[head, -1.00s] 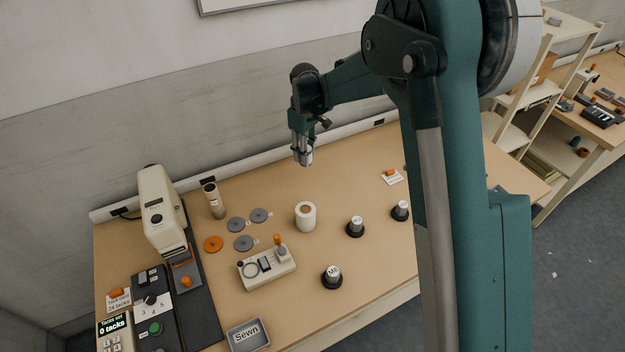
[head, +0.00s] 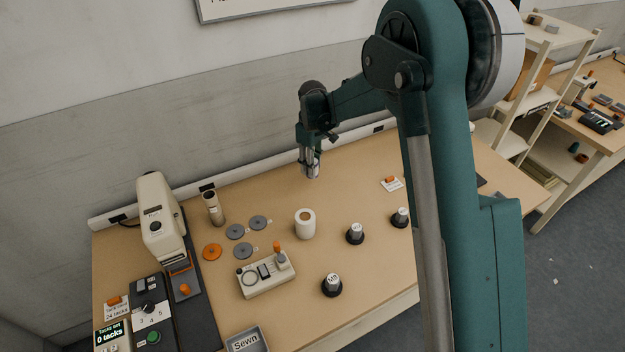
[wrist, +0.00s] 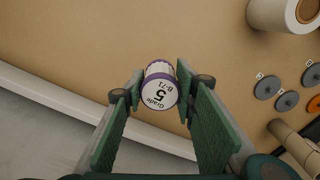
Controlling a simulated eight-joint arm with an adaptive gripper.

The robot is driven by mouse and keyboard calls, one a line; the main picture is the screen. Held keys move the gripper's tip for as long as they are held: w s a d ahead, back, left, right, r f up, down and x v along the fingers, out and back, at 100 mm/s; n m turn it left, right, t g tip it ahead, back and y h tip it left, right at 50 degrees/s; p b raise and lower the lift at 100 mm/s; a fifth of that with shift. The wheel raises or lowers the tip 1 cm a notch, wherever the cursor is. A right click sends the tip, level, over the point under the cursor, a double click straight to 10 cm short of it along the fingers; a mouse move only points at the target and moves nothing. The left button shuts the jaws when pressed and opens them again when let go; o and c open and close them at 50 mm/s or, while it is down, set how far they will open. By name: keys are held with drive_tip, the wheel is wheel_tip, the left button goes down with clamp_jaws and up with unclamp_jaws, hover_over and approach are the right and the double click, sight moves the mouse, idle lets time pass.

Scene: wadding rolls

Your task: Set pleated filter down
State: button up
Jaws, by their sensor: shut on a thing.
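My gripper (head: 312,174) hangs over the back part of the bench, near the wall. In the wrist view my gripper (wrist: 160,86) is shut on the pleated filter (wrist: 159,94), a small cylinder with a purple band and a white end reading "Grade 5 B-71". In the head view the fingers hide most of the filter (head: 317,163). I cannot tell whether its far end touches the bench.
A white wadding roll (head: 305,226) stands in front of my gripper. Grey discs (head: 258,222) and an orange disc (head: 212,251) lie to the left. Black-based posts (head: 355,234) stand at the front right. Bare bench (head: 350,180) lies right of my gripper.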

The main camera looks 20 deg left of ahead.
drive_tip(key=shift+f, duration=1.25)
drive_tip(key=shift+f, duration=1.9)
drive_tip(key=shift+f+b, duration=0.15)
drive_tip(key=shift+b, duration=0.25)
drive_tip(key=o, duration=0.9)
wheel_tip(320, 180, up, 12)
drive_tip(key=shift+r+p, duration=0.2)
drive_tip(key=shift+p, duration=0.45)
